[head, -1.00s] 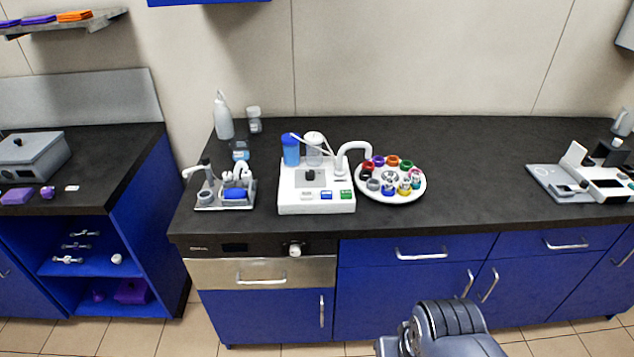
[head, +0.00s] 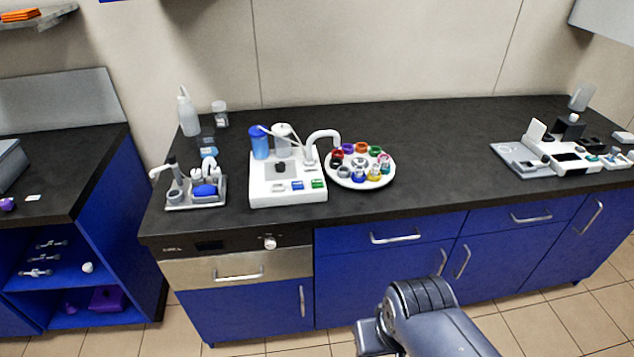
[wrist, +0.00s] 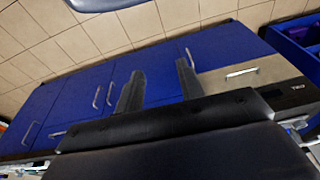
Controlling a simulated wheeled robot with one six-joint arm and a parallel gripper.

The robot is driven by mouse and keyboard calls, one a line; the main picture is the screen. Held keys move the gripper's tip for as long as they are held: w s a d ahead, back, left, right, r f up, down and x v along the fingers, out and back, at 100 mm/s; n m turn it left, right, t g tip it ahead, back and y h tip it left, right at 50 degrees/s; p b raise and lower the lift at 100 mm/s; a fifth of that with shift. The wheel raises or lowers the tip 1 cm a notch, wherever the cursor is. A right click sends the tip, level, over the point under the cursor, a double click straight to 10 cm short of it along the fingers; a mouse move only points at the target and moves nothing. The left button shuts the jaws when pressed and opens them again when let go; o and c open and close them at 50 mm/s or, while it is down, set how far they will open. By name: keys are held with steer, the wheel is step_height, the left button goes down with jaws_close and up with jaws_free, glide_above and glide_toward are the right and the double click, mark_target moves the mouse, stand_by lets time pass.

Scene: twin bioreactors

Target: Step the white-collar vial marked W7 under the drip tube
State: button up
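A round white carousel (head: 333,180) holds a ring of vials with coloured collars on the dark bench. I cannot read any marks or pick out the white-collar vial W7 at this size. A white drip tube (head: 323,134) arches from the white bioreactor unit (head: 262,190) and ends over the carousel's left rear edge. In the wrist view my gripper (wrist: 160,80) shows two dark fingers set apart with nothing between them, in front of the blue cabinet doors. My arm shows low in the head view, well short of the bench; its fingers are hidden there.
A small sink-like station (head: 205,205) with a blue item stands left of the unit, with a white bottle (head: 188,113) behind. Another white device (head: 570,158) sits at the far right. The bench between carousel and that device is clear.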

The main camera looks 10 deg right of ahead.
steer(key=shift+s+f, duration=0.1)
jaws_close()
stand_by(1.5)
